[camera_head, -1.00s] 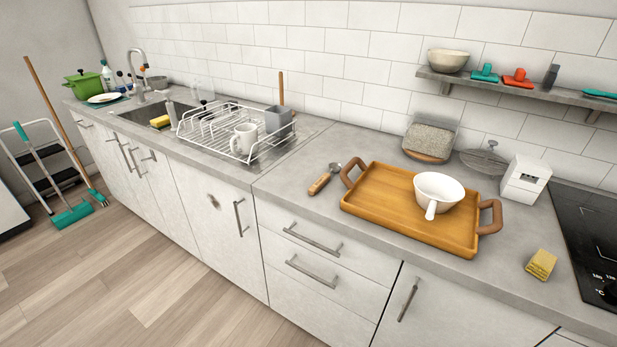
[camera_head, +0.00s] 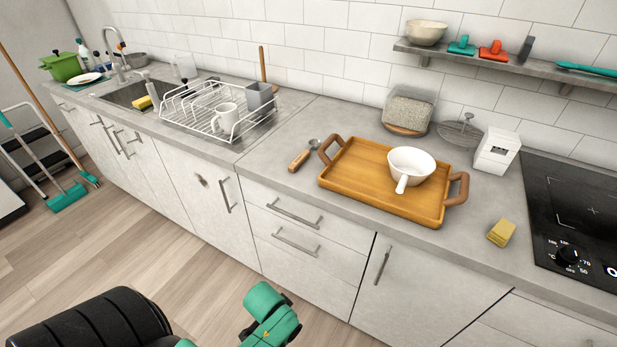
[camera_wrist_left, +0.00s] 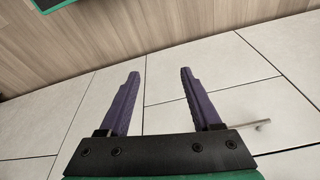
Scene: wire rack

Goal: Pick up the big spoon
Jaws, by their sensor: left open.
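A spoon-like utensil (camera_head: 303,156) with a wooden handle and a metal head lies on the grey counter, just left of the wooden tray; it looks like the big spoon, though I cannot be sure. My left gripper (camera_wrist_left: 160,72) is open and empty in the left wrist view. Its two purple fingers stand apart over white cabinet fronts and the wood floor, with no spoon in that view. In the head view only black and green parts of my left arm show at the bottom, low in front of the cabinets. My right gripper is in no view.
The wooden tray (camera_head: 346,187) holds a white bowl with a handle (camera_head: 411,163). A wire dish rack (camera_head: 190,122) with a mug stands left. A yellow block (camera_head: 501,232) and black cooktop (camera_head: 570,220) lie right. The counter's front edge lies between my arm and the utensil.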

